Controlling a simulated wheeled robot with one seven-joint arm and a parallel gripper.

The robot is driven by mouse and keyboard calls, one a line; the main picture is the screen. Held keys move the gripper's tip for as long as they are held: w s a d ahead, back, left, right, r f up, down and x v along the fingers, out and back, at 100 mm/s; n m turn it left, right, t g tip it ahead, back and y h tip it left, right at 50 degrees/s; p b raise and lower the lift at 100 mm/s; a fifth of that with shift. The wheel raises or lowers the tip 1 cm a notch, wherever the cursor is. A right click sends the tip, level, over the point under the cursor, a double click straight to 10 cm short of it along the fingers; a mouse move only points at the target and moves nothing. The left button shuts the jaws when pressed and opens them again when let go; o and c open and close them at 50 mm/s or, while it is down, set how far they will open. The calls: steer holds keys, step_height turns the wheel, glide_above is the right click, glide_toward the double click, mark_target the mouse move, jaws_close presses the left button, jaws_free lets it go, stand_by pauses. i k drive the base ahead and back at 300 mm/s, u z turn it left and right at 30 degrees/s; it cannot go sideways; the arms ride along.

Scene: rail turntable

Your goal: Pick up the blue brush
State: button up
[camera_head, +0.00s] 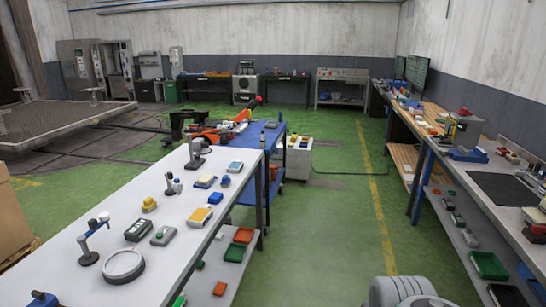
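I cannot make out a brush for certain in the head view. My gripper is not in view. Only a grey rounded part, likely of my arm, shows at the bottom edge, over the floor and apart from the tables.
A workbench (492,185) with a dark mat runs along the right. The green aisle (310,230) between is clear.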

mark_target(226, 182)
steer(key=i, duration=3.95)
steer(key=u, duration=5.25)
